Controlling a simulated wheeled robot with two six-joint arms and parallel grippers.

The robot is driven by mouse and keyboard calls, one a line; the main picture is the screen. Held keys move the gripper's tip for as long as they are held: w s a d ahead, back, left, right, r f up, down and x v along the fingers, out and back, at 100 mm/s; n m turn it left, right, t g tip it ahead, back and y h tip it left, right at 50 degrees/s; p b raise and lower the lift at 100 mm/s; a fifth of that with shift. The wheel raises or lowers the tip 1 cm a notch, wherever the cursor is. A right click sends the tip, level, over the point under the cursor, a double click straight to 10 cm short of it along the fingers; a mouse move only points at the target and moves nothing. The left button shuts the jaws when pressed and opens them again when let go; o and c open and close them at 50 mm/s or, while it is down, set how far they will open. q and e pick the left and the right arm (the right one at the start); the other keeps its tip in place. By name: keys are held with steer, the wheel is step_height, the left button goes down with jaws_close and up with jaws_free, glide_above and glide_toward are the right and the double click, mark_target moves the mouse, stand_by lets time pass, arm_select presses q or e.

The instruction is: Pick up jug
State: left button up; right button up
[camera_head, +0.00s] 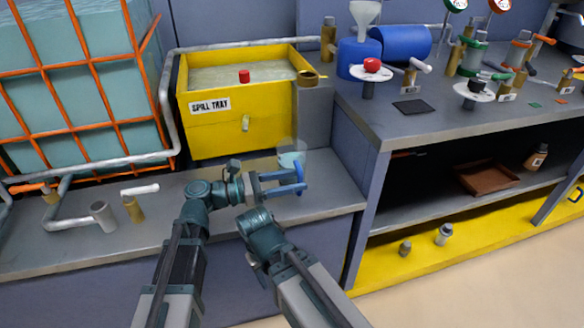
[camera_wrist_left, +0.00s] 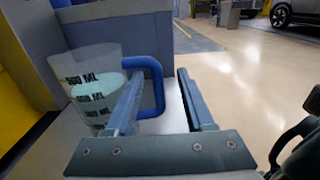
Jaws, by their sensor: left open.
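The jug (camera_head: 290,158) is a clear cup with a blue handle, standing upright on the grey ledge beside a grey block. In the left wrist view the jug (camera_wrist_left: 88,92) shows black ML marks and pale green inside. Its blue handle (camera_wrist_left: 158,88) points toward my left gripper (camera_wrist_left: 162,92). My left gripper (camera_head: 292,183) is open at the handle in the head view. The handle's outer bar shows between the two fingers, and one finger overlaps the loop. Whether either finger touches it I cannot tell.
A yellow spill tray (camera_head: 215,132) stands behind the jug. A grey pipe rail (camera_head: 165,100) runs around it. A caged tank (camera_head: 80,90) is at the left. A workbench (camera_head: 400,128) with a blue drum (camera_head: 402,42) and valves is at the right. The ledge's right front (camera_head: 335,190) is clear.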

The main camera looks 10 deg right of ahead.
arm_select(q)
steer(key=shift+d, duration=0.15)
steer(key=d, duration=0.5)
steer(key=shift+w+f+b, duration=0.3)
steer(key=shift+c, duration=0.2)
jaws_close()
stand_by(1.0)
